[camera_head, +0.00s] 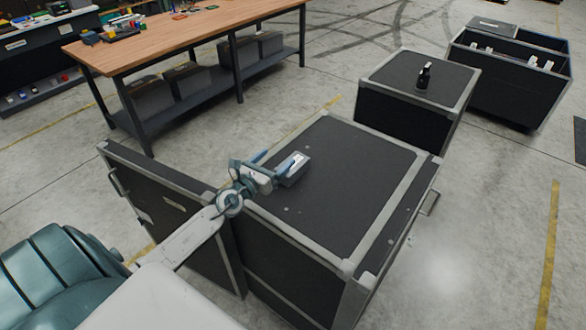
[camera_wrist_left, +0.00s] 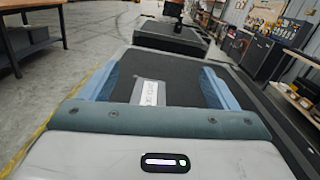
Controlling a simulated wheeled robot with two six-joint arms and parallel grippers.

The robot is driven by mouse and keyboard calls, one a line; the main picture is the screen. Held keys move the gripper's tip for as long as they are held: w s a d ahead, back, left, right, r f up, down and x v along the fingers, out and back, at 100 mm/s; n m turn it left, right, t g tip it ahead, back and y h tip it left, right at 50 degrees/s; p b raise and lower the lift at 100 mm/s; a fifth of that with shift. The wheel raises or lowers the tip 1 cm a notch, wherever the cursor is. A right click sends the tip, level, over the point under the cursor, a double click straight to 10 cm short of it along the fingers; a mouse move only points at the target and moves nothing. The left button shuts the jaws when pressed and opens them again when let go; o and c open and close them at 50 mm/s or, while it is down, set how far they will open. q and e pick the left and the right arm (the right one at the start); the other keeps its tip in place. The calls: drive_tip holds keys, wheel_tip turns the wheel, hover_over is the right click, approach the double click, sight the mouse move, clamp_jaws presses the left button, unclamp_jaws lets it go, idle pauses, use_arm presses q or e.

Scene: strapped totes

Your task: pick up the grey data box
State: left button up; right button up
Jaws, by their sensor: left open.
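The grey data box (camera_head: 296,174) is a small block with a white label on top. It lies on the black top of the large strapped case (camera_head: 345,170), near its left edge in the head view. My left gripper (camera_head: 272,163) is open right at the box, its blue fingers pointing toward it. In the left wrist view the box's white label (camera_wrist_left: 149,93) shows between the two spread fingers. My right gripper is not in view.
An open case lid or panel (camera_head: 165,205) stands left of the case. Behind are a second black case (camera_head: 400,75) with a dark bottle-like object (camera_head: 423,78) and an open crate (camera_head: 500,85). A wooden workbench (camera_head: 180,38) stands back left. The case top right of the box is clear.

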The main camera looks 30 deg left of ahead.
sight(280, 186)
use_arm(q)
drive_tip(key=shift+m, duration=0.8)
drive_tip(key=f+b, duration=0.8)
drive_tip(key=f, duration=0.1)
drive_tip(key=shift+w+a+f+b, duration=0.15)
drive_tip(key=shift+a+f+b, duration=0.1)
drive_tip(key=shift+b, duration=0.15)
drive_tip(key=shift+w+r+p, duration=0.3)
drive_tip(key=shift+w+r, duration=0.1)
drive_tip(key=shift+w, duration=0.1)
drive_tip(key=shift+w+d, duration=0.1)
drive_tip(key=shift+w, duration=0.55)
drive_tip(key=w+b, duration=0.1)
drive_tip(key=w, duration=0.4)
drive_tip(key=shift+w+d, duration=0.15)
drive_tip(key=shift+d, duration=0.05)
